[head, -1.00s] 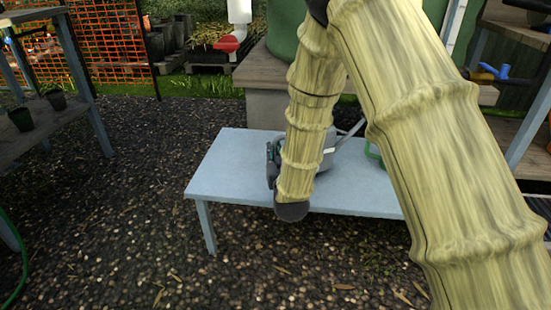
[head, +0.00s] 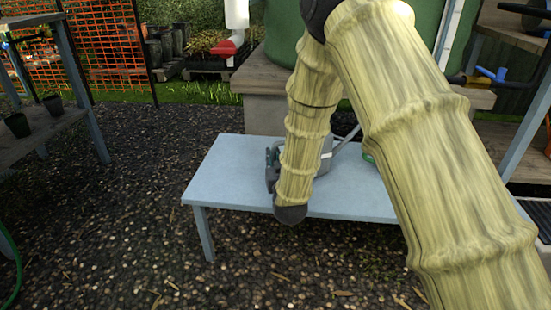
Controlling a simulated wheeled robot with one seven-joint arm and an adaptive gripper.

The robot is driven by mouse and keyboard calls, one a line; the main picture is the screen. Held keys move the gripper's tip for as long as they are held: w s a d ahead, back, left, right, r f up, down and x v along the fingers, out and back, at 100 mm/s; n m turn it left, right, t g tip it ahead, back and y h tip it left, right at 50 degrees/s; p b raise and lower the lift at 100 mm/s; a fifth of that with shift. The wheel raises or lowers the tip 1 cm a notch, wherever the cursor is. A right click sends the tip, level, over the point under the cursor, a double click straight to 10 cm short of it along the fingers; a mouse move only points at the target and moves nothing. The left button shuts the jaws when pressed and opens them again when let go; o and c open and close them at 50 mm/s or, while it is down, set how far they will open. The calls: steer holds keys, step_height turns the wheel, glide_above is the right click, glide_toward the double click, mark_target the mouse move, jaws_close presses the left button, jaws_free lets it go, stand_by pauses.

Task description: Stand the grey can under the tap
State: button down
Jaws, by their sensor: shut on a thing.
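The grey can (head: 327,150) is at the pale blue bench, mostly hidden behind my forearm; part of its body and its thin spout show to the right of the arm. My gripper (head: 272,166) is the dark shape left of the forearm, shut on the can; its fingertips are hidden. I cannot tell whether the can touches the bench. The ground right under that tap is partly hidden by my arm.
The pale blue bench (head: 222,178) has bare room at its left. A green object (head: 368,158) shows behind my arm. Shelving with pots (head: 17,125) stands left; gravel is open in front.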

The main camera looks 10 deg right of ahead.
steer(key=shift+f, duration=0.25)
stand_by(0.5)
steer(key=c, duration=1.4)
jaws_free()
steer(key=shift+s, duration=0.1)
steer(key=s, duration=1.1)
steer(key=shift+s+d, duration=0.3)
steer(key=shift+s, duration=0.1)
